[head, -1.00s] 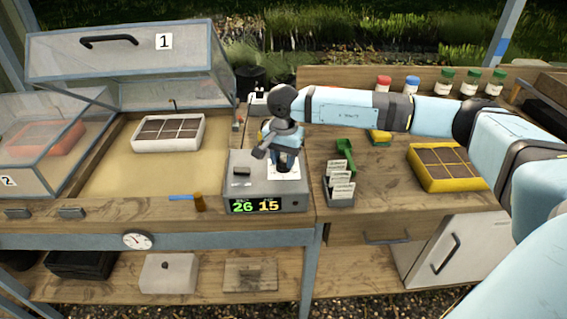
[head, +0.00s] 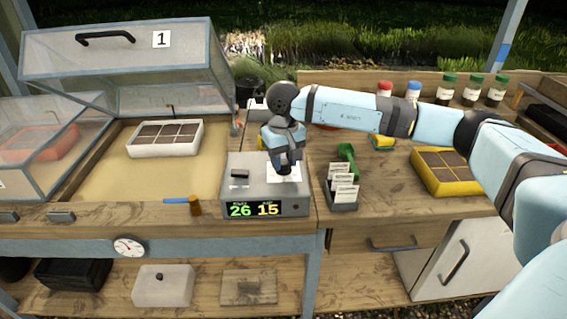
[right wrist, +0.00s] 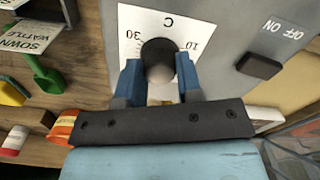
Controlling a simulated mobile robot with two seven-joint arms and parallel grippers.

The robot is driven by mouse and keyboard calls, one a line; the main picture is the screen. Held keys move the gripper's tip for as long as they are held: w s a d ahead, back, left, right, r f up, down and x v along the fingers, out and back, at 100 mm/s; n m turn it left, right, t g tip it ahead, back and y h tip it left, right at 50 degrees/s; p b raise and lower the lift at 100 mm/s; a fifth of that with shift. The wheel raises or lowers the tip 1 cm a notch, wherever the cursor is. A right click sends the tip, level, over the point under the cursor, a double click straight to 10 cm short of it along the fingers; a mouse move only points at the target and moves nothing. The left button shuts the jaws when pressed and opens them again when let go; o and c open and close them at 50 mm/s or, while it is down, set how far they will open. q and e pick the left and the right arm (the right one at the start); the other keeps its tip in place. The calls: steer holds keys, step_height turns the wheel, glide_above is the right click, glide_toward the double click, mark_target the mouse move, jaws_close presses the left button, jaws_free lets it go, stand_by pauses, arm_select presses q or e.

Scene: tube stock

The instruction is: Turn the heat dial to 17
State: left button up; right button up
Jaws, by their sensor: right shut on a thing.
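The grey control box (head: 265,202) stands on the bench. Its display (head: 253,210) reads 26 in green and 15 in yellow. The heat dial, a round dark knob (right wrist: 158,50), sits on a white scale card (right wrist: 130,22) marked C, with 10 and 30 legible. My right gripper (head: 286,170) reaches down onto the box from above. In the right wrist view its blue fingers (right wrist: 160,75) are shut on the knob, one on each side. The knob's pointer is hidden, so its exact setting cannot be read from the card. My left gripper is out of view.
A dark ON/OFF switch (right wrist: 258,66) is beside the dial. A seed-label holder (head: 343,205) and green scoop (head: 348,158) stand right of the box. A blue-and-brown tool (head: 194,206) lies near the front edge. The propagator lid (head: 125,65) is raised at left.

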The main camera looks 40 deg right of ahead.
mark_target(284, 161)
steer(key=shift+n, duration=0.6)
steer(key=o, duration=0.9)
steer(key=shift+o, duration=0.2)
step_height(284, 161, up, 14)
steer(key=shift+f, duration=0.1)
